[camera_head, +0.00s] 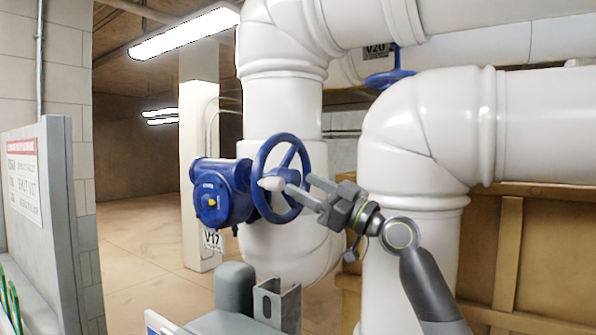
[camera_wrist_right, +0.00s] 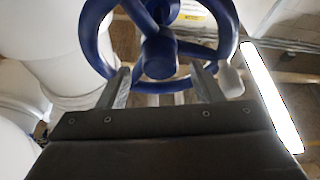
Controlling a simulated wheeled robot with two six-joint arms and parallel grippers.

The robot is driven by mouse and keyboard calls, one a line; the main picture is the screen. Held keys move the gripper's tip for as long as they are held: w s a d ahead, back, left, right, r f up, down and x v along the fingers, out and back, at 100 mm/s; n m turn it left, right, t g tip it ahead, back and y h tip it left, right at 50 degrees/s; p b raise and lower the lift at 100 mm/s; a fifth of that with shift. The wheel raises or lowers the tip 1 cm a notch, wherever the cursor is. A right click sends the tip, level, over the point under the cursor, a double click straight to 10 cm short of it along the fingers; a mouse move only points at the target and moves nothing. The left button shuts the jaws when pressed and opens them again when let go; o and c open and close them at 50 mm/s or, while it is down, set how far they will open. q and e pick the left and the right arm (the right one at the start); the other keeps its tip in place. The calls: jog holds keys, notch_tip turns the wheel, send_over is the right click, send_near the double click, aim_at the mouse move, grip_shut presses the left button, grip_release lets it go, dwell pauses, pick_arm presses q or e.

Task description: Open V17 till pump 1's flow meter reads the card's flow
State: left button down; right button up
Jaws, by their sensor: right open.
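The blue valve V17 (camera_head: 222,192) stands out from a thick white pipe, with its tag (camera_head: 212,240) hanging below. Its spoked blue handwheel (camera_head: 261,160) faces my right arm; the wheel also shows in the right wrist view (camera_wrist_right: 160,57). A pale knob (camera_head: 271,184) sits at the wheel's rim; it shows just right of the fingers in the wrist view (camera_wrist_right: 230,82). My right gripper (camera_head: 300,186) is open in front of the wheel, its fingers on either side of the hub in the wrist picture. I cannot tell if they touch. I see no flow meter.
A grey panel at the left carries a printed sign (camera_head: 24,180) with a red heading. A second blue handwheel (camera_head: 390,78), tagged V20, is up behind the white pipes. A large white pipe elbow (camera_head: 415,125) stands right of the wheel. Open floor (camera_head: 140,240) lies behind.

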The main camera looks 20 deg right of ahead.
jog(key=shift+p+x, duration=0.4)
jog(key=shift+x, duration=1.05)
jog(key=shift+c, duration=0.2)
grip_shut()
